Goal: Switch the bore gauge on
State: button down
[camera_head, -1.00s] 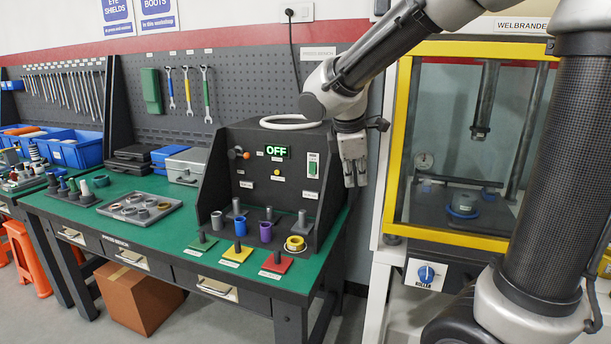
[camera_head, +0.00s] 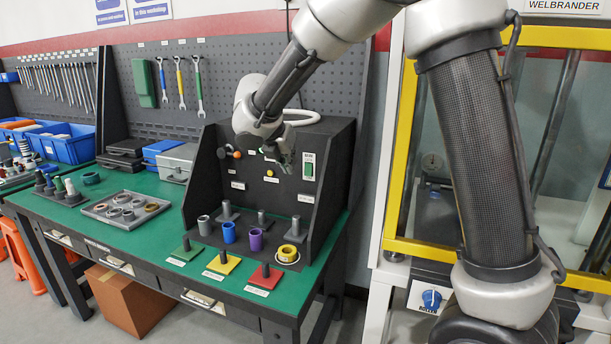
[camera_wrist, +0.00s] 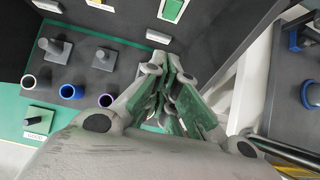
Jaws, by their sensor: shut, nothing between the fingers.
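The bore gauge is a dark box (camera_head: 345,170) with a sloped-sided front panel at the back of the green bench. On its panel are a green switch in a white frame (camera_head: 309,167), a yellow button (camera_head: 269,173) and an orange-and-black knob (camera_head: 231,152). The green switch also shows at the top of the wrist view (camera_wrist: 172,9). My gripper (camera_head: 284,163) is shut and empty in front of the upper panel, left of the green switch and apart from it. It covers the display, so its reading is hidden.
Grey posts, a grey, a blue (camera_head: 228,232) and a purple ring (camera_head: 255,240), and a yellow ring (camera_head: 287,253) stand below the panel. Green, yellow and red pads (camera_head: 264,277) line the front edge. A tray of rings (camera_head: 125,209) lies left. A yellow-framed press (camera_head: 393,165) stands right.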

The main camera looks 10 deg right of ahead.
aim_at(308, 169)
jog(key=shift+w+d+r+x, duration=0.25)
jog(key=shift+w+r+x, duration=0.05)
jog(key=shift+x, duration=1.85)
jog(key=shift+w+d+r+x, duration=0.25)
jog(key=shift+x, duration=1.85)
jog(key=shift+w+d+r+x, duration=0.2)
jog(key=shift+w+r+x, duration=0.1)
jog(key=shift+x, duration=1.85)
jog(key=shift+w+d+f, duration=0.2)
jog(key=shift+w, duration=0.05)
jog(key=shift+r, duration=0.1)
jog(key=shift+r, duration=0.85)
